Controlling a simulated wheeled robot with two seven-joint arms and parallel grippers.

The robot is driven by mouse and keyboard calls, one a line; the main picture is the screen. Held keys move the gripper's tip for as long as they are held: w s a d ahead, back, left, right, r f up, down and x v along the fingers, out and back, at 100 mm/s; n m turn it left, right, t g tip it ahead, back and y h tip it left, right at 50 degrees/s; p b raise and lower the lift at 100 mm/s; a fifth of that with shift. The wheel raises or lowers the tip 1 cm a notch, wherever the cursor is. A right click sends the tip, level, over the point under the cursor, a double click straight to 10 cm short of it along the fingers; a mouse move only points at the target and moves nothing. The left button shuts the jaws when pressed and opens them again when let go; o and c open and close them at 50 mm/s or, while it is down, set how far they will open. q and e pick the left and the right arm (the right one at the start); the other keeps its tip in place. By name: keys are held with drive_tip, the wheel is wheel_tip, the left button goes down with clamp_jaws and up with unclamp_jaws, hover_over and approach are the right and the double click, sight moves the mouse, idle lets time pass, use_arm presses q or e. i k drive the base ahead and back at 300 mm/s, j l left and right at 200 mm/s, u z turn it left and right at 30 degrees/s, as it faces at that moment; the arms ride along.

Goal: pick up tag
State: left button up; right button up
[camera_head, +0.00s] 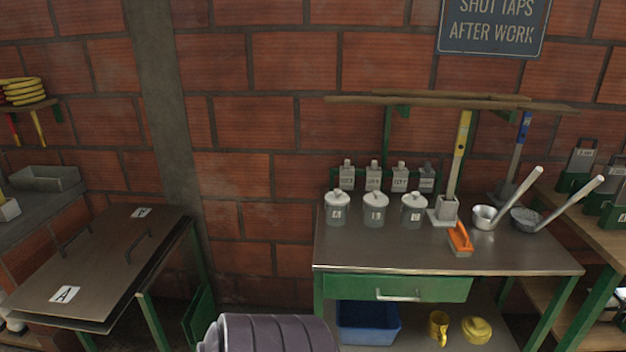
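Several small grey tag-like pieces with pale labels stand or hang in a row behind the table; the tag at the left end (346,177) is followed by a second tag (373,177), a third tag (399,178) and a darker one (426,180). Their labels are too small to read surely, and the lidded jars in front hide part of their lower edges. Neither of my grippers is in view.
The metal-topped table (340,255) bears lidded jars (375,210), an orange brush (460,239) and two long-handled ladles (485,217). A wooden shelf (430,99) overhangs it. A blue bin (367,322) sits underneath. A hinged-looking panel table (95,260) stands left, a wooden bench right.

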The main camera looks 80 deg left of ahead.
sight(400, 173)
drive_tip(key=u, duration=2.1)
